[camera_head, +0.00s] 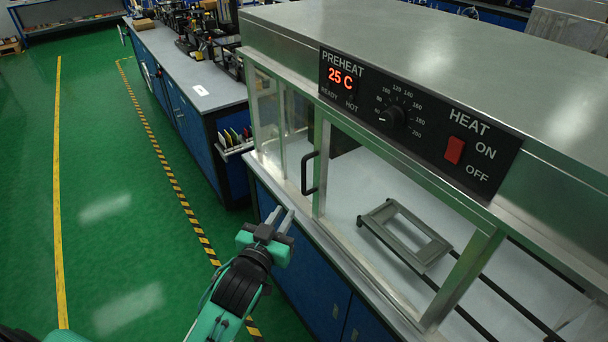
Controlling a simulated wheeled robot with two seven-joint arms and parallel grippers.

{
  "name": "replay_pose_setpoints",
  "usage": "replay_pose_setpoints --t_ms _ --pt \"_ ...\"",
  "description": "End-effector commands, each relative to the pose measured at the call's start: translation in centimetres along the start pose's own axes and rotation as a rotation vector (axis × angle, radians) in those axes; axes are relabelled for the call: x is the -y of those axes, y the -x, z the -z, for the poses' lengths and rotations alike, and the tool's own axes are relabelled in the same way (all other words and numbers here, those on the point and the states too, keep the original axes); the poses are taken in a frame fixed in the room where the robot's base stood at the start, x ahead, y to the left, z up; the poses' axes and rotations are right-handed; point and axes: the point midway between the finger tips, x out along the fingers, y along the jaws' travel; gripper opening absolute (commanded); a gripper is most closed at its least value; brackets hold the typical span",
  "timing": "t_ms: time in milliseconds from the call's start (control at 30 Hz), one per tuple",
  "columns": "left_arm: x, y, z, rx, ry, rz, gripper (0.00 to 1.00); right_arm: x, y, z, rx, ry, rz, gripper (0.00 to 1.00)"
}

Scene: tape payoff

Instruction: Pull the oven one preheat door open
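The oven (430,60) is a long metal box with a black control panel that reads PREHEAT and 25 C in red. Below the panel is a glazed front with metal frames. A dark bar handle (306,173) stands upright on the front, just left of a metal post. I cannot tell whether the preheat door there is fully shut. My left gripper (279,218) is below and left of the handle, apart from it, in front of the bench edge. Its two fingers point up with a gap between them, and nothing shows between them. My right gripper is not in view.
A grey rectangular frame (408,234) lies on rails inside the oven. A red HEAT switch (455,150) and a dial (392,116) are on the panel. Left of the oven is a bench (203,88) with equipment. The green floor (110,180) at left is clear.

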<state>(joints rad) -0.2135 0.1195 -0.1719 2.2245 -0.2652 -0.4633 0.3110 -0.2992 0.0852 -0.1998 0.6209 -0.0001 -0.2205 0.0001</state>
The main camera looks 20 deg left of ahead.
Motion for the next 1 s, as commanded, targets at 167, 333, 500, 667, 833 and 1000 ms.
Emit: replay_pose_setpoints --t_ms 167,333,500,667,833,1000 --pt "0.1 -0.6 1.4 -0.020 0.003 0.002 0.17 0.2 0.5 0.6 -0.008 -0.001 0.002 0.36" --pt "0.0 -3.3 1.6 -0.020 0.002 0.002 0.17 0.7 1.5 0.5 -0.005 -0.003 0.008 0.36" --pt "0.1 -6.8 1.6 -0.019 0.002 0.002 0.17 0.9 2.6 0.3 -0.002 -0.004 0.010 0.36" --pt "0.1 -9.8 1.6 -0.018 0.002 0.002 0.17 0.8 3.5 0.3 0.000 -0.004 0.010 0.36" --pt "0.1 -12.1 1.5 -0.018 0.002 0.002 0.17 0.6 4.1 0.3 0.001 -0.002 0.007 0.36" --pt "0.0 -13.3 1.3 -0.017 0.002 0.002 0.17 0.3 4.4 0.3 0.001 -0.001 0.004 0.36"
